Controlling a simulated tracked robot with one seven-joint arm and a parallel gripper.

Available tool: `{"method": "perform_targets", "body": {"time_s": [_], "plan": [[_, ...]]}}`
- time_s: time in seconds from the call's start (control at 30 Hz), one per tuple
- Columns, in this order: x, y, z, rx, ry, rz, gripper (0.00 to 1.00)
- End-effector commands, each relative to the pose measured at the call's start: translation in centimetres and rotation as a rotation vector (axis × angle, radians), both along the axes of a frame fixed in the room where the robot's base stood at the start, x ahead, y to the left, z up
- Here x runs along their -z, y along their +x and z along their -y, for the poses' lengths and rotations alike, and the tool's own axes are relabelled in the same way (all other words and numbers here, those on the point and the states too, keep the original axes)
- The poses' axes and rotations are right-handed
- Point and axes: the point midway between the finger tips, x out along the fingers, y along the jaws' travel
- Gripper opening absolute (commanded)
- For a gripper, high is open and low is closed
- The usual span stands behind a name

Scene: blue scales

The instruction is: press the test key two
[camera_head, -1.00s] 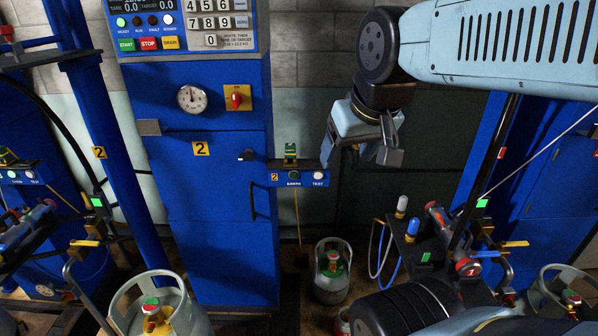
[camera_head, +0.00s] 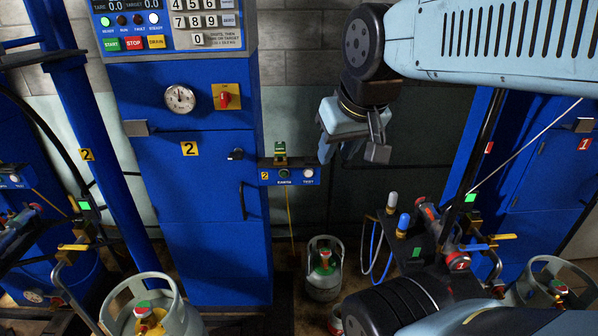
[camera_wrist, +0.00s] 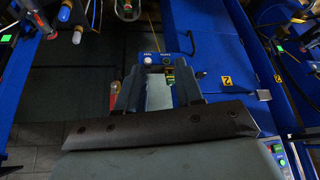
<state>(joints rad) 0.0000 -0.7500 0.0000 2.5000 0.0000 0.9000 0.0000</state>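The test key of station two is a white round button (camera_head: 308,172) labelled TEST on a small blue panel (camera_head: 290,182) with a yellow 2. The white test key (camera_wrist: 147,61) shows beyond the left fingertip. The finger tips cover part of the panel in the wrist view.
A blue cabinet (camera_head: 205,240) marked 2 with a gauge (camera_head: 180,98) and red switch stands left of the panel. A gas cylinder (camera_head: 324,270) stands on the floor below. Station one's fittings (camera_head: 440,240) are at the right. The dark wall behind my gripper is clear.

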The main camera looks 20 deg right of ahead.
Motion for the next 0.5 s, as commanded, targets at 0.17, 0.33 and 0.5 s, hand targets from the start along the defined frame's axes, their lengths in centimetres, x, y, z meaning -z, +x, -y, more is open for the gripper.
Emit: {"method": "perform_targets", "body": {"time_s": [0.17, 0.33, 0.5], "plan": [[0.00, 0.00, 0.00, 0.000, 0.000, 0.000, 0.18], [0.00, 0.00, 0.00, 0.000, 0.000, 0.000, 0.02], [0.00, 0.00, 0.00, 0.000, 0.000, 0.000, 0.00]]}}
